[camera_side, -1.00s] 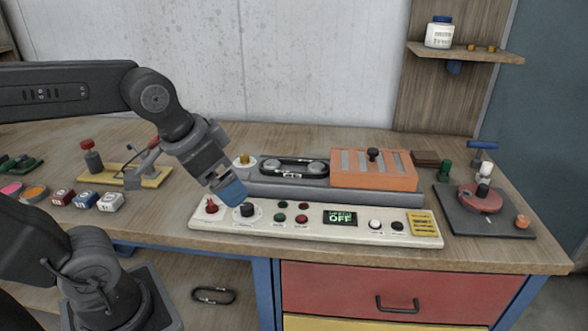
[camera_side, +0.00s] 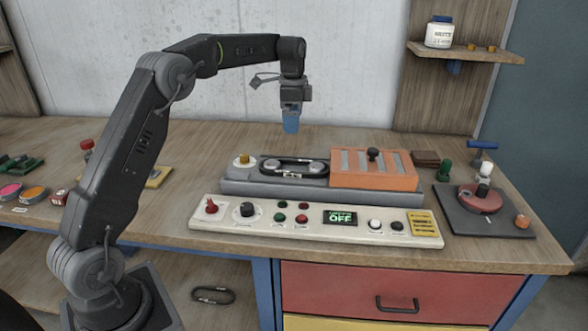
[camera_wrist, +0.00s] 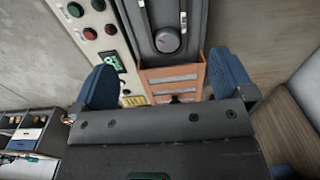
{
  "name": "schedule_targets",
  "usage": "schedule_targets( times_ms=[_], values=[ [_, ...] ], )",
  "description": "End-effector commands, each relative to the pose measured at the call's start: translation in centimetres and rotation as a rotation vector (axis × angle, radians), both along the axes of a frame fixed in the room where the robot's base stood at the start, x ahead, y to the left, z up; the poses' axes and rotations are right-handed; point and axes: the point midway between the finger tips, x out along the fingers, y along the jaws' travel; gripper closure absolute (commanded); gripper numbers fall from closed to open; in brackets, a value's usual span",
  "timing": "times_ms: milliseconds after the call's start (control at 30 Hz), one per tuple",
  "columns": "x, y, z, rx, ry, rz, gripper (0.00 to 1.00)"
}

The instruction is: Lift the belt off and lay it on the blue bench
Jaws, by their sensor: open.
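The belt (camera_side: 272,168) is a black loop around two grey pulleys on the grey machine (camera_side: 325,192), on the wooden bench top. In the wrist view a pulley (camera_wrist: 167,40) shows between dark strands at the top. The bench has a blue frame (camera_side: 263,285); no separate blue bench is clear. My gripper (camera_side: 291,124) hangs pointing down, well above the belt, apart from it. In the wrist view its blue fingers (camera_wrist: 163,72) are spread wide with nothing between them.
An orange slotted guard (camera_side: 375,180) adjoins the belt on the right. A white control panel (camera_side: 270,228) in front reads OFF. A dark loop (camera_side: 213,295) lies on the lower shelf. A red-disc fixture (camera_side: 480,198) stands right. Bare bench lies behind the machine.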

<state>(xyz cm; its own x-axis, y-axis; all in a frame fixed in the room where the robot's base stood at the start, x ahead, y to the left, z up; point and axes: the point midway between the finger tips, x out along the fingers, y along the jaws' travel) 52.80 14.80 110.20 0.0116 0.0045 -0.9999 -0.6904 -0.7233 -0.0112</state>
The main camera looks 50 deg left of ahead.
Motion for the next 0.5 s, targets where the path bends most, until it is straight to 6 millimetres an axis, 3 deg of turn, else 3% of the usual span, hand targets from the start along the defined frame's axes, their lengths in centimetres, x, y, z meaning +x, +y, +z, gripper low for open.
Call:
schedule_targets(
  times_ms=[233, 500],
  values=[
    [0.5, 0.8, -2.7, -0.006, 0.018, -0.026, 0.00],
    [0.5, 0.7, -7.7, -0.006, 0.016, -0.024, 0.00]
  ],
)
